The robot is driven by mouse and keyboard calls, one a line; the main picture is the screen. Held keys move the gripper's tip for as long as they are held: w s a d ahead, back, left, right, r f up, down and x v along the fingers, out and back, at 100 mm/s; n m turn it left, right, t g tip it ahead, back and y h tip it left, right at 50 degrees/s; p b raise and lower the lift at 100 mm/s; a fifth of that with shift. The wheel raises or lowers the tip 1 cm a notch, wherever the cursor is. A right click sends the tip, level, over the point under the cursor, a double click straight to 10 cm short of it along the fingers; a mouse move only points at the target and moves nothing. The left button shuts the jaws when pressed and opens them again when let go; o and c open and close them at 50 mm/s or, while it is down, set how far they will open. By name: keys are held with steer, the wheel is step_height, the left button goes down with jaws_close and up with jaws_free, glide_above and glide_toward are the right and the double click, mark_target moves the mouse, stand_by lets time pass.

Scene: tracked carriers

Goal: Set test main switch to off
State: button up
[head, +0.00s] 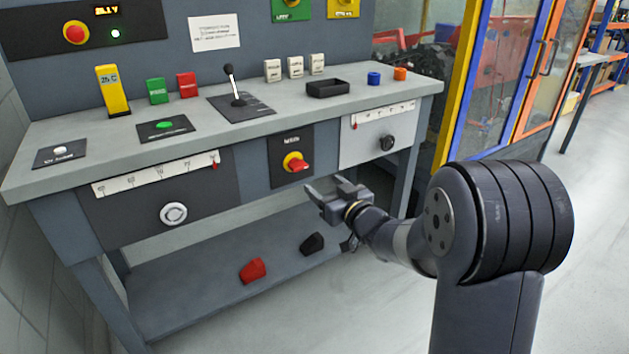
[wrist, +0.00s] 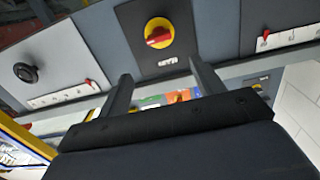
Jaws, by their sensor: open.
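The main switch (head: 295,163) is a red handle on a yellow disc, set in a black plate on the front of the bench. Its handle looks roughly horizontal, with a small unreadable label above it. In the wrist view the switch (wrist: 158,33) appears beyond the fingertips, with the label upside down. My gripper (head: 328,193) is open and empty, in front of the bench, below and right of the switch. In the wrist view my gripper (wrist: 160,78) has its two fingers apart, and neither touches the switch.
A slider scale and black knob (head: 387,143) are right of the switch; another scale with a round grey knob (head: 173,214) is left. The bench top (head: 370,95) holds a lever (head: 236,90), blocks and a black tray (head: 328,88). Red (head: 252,270) and black pieces lie on the lower shelf.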

mark_target(301, 167)
steer(key=b+x, duration=0.1)
steer(key=x, duration=0.6)
steer(key=b+x, duration=0.1)
steer(key=x, duration=0.3)
steer(key=shift+w+a+f+b, duration=0.1)
steer(key=shift+f+b, duration=0.2)
steer(key=shift+b, duration=0.05)
steer(key=c, duration=1)
